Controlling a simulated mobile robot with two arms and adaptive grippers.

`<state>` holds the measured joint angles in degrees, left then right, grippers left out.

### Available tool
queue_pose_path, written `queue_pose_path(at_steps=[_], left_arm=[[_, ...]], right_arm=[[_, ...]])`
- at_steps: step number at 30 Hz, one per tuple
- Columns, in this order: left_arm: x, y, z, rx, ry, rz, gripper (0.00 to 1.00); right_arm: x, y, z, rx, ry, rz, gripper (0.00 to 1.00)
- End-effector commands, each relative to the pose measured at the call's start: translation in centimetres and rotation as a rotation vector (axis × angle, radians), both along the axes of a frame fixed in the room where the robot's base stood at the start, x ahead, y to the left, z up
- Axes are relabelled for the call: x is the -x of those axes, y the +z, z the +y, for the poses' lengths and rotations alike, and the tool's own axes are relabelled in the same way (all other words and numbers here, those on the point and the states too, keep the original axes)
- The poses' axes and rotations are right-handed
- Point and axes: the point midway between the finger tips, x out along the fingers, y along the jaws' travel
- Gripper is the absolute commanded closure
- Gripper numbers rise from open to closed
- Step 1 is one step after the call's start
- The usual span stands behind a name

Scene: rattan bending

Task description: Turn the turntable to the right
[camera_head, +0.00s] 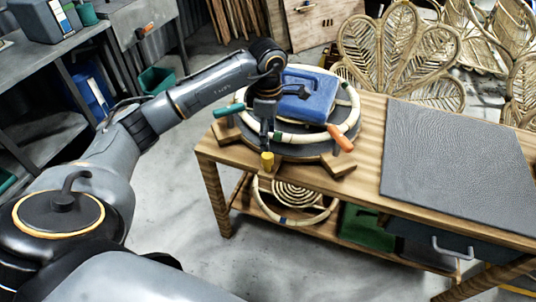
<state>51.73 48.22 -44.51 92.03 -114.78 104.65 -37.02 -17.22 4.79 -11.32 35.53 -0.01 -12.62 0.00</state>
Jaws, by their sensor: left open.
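The turntable (309,150) is a dark round disc on a wooden cross-shaped base at the left end of the wooden workbench. A pale rattan ring (345,118) and a blue block-like object (311,98) sit on it. Its rim carries a teal handle (229,110) at the left, an orange handle (341,138) at the right and a yellow handle (267,161) at the front. My left gripper (266,140) points down at the turntable's front left, just above the yellow handle. It is open; its fingers are small and dark, and contact cannot be told. My right gripper is out of view.
A dark grey mat (455,160) covers the workbench's right part. The lower shelf holds a rattan coil (294,203) and a green bin (361,226). Woven rattan chair backs (385,50) stand close behind. Grey floor lies clear in front and left.

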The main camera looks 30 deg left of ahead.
Motion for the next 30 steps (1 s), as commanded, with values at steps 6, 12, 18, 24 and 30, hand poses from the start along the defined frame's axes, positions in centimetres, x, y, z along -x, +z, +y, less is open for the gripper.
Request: queue_pose_path(at_steps=[6,12,18,24,30], left_arm=[[0.1,-4.7,-0.1,0.002,0.000,0.004,0.42],[0.1,-7.8,-0.1,0.004,0.001,0.002,0.42],[0.0,-9.1,-0.1,0.003,-0.001,-0.001,0.42],[0.0,-9.2,-0.1,0.003,-0.001,-0.001,0.42],[0.0,-9.2,-0.1,0.002,-0.001,-0.002,0.68]], right_arm=[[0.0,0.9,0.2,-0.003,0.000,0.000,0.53],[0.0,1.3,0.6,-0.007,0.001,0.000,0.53],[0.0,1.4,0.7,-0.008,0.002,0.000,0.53],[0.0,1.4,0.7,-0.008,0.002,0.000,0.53],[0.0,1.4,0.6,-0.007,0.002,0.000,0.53]])
